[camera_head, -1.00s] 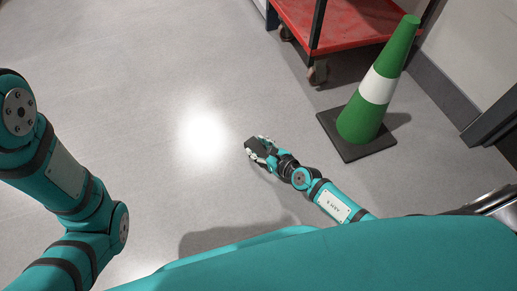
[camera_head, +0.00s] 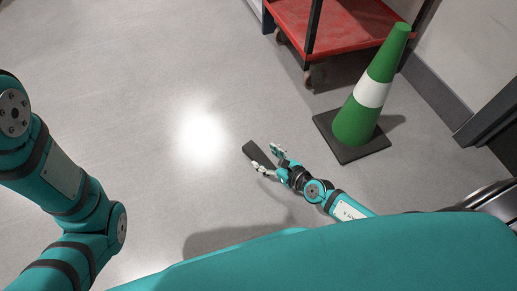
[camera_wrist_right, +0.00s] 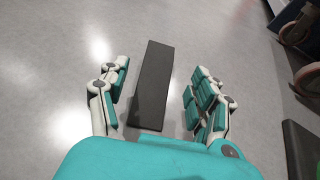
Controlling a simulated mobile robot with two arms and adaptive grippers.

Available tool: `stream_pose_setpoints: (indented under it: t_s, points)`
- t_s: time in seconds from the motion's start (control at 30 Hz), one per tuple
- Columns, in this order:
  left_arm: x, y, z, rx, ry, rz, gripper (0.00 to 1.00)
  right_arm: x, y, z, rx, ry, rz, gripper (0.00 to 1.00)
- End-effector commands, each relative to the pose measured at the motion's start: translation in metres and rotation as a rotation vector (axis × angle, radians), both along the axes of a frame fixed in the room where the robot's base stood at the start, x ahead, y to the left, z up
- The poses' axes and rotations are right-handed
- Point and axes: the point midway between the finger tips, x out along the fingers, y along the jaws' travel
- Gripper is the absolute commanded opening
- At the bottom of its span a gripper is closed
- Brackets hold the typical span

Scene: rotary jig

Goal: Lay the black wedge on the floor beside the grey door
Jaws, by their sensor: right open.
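The black wedge (camera_head: 260,155) lies on the grey floor, left of the traffic cone. My right gripper (camera_head: 267,159) is open, with its fingers apart on either side of the wedge's near part. In the right wrist view the wedge (camera_wrist_right: 154,82) lies lengthwise between the spread fingers, with floor showing on both sides, so neither finger grips it. My left arm shows at the left, but its gripper is out of view. A grey door cannot be clearly made out; a dark frame (camera_head: 492,118) stands at the right edge.
A green and white traffic cone (camera_head: 371,93) on a black base stands right of my right gripper. A red wheeled cart (camera_head: 342,25) is behind it. A pale wall (camera_head: 465,55) with dark skirting runs along the right. The floor left of the wedge is clear.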

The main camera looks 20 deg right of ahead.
Motion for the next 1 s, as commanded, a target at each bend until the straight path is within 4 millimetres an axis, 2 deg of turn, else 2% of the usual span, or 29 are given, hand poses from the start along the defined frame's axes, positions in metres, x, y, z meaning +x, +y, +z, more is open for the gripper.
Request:
stream_pose_setpoints:
  t_s: [0.03, 0.1, 0.3, 0.53, 0.67, 0.73, 0.77, 0.87, 0.97, 1.0]
  points:
    - [0.000, 0.000, 0.008, 0.000, 0.000, 0.000, 0.40, -0.012, -0.005, 0.008, -0.003, 0.002, 0.002, 0.65]
    - [0.000, 0.000, 0.012, 0.000, 0.000, 0.000, 0.40, -0.023, -0.011, 0.013, -0.003, 0.002, 0.002, 0.65]
    - [0.000, 0.000, 0.017, 0.000, 0.000, 0.000, 0.40, -0.047, -0.021, 0.022, 0.000, 0.000, 0.000, 0.65]
    - [0.000, 0.000, 0.018, 0.000, 0.000, 0.000, 0.40, -0.054, -0.024, 0.025, 0.002, 0.000, -0.001, 0.65]
    - [0.000, 0.000, 0.018, 0.000, 0.000, 0.000, 0.40, -0.054, -0.024, 0.025, 0.003, -0.001, -0.001, 0.65]
    - [0.000, 0.000, 0.018, 0.000, 0.000, 0.000, 0.40, -0.048, -0.020, 0.031, 0.029, -0.006, -0.008, 0.65]
    - [0.000, 0.000, 0.018, 0.000, 0.000, 0.000, 0.40, -0.043, -0.017, 0.038, 0.053, -0.010, -0.014, 0.65]
    - [0.000, 0.000, 0.018, 0.000, 0.001, 0.000, 0.40, -0.013, 0.003, 0.078, 0.215, -0.032, -0.045, 0.65]
    - [0.000, 0.000, 0.018, 0.000, 0.001, 0.000, 0.40, 0.026, 0.035, 0.151, 0.495, -0.056, -0.063, 0.65]
    - [0.000, 0.000, 0.018, -0.001, 0.001, 0.000, 0.40, 0.040, 0.048, 0.187, 0.628, -0.064, -0.057, 0.65]
